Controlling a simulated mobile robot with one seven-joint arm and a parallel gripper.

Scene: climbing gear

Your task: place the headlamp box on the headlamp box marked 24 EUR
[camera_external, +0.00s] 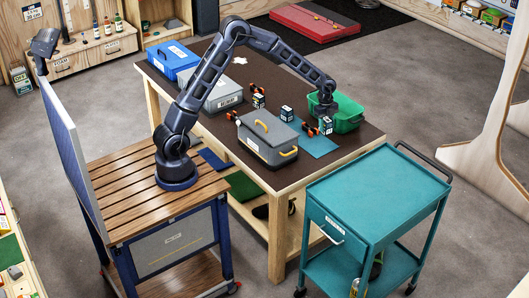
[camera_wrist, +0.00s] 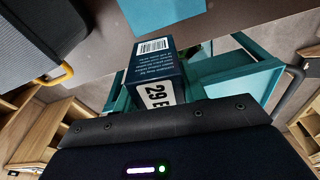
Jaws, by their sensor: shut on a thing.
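My gripper (camera_external: 325,110) is at the right part of the brown table, in front of the green bin, shut on a small dark headlamp box (camera_external: 326,125). In the wrist view the held headlamp box (camera_wrist: 156,74) is dark blue, with a barcode and a white label reading "29 E", the rest of it hidden. Another small dark box (camera_external: 287,114) with a pale label stands on the table left of my gripper. A further small box (camera_external: 258,101) with a yellowish label stands farther left. Their marks are too small to read, so I cannot tell which shows 24 EUR.
A green bin (camera_external: 350,122) is close behind my gripper. A teal mat (camera_external: 318,147) lies below it. A grey toolbox (camera_external: 268,138) with yellow handles stands at the front. Orange-and-black items (camera_external: 309,130) lie near the boxes. A teal cart (camera_external: 375,205) stands beside the table.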

